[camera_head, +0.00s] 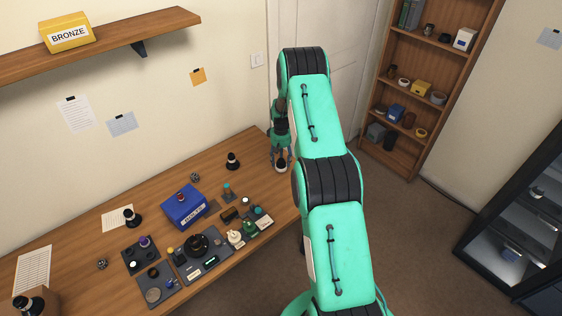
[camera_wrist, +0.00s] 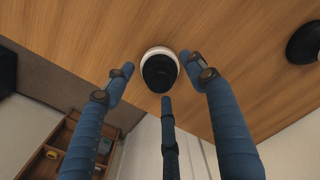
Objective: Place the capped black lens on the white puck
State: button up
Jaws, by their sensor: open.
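A black lens (camera_wrist: 159,73) shows in the middle of the wrist view. A white ring, which looks like the white puck (camera_wrist: 153,51), shows around its far side, and the lens appears to sit on it on the wooden table. In the head view the white puck (camera_head: 281,169) is near the table's right end, below my gripper (camera_head: 281,158). In the wrist view my gripper (camera_wrist: 160,77) is open, its three blue fingers spread around the lens with visible gaps. Whether the lens is fully seated on the puck cannot be told.
Another black lens-like piece (camera_head: 232,162) stands to the left; a black piece (camera_wrist: 305,43) also shows in the wrist view. A blue box (camera_head: 184,207) and dark trays (camera_head: 215,262) with small parts are nearer the front. The table around the puck is clear.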

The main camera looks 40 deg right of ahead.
aim_at(281, 160)
notch_tip(281, 160, up, 11)
jog(key=shift+r, duration=0.15)
dwell(0.4)
dwell(0.4)
jog(key=shift+r, duration=0.15)
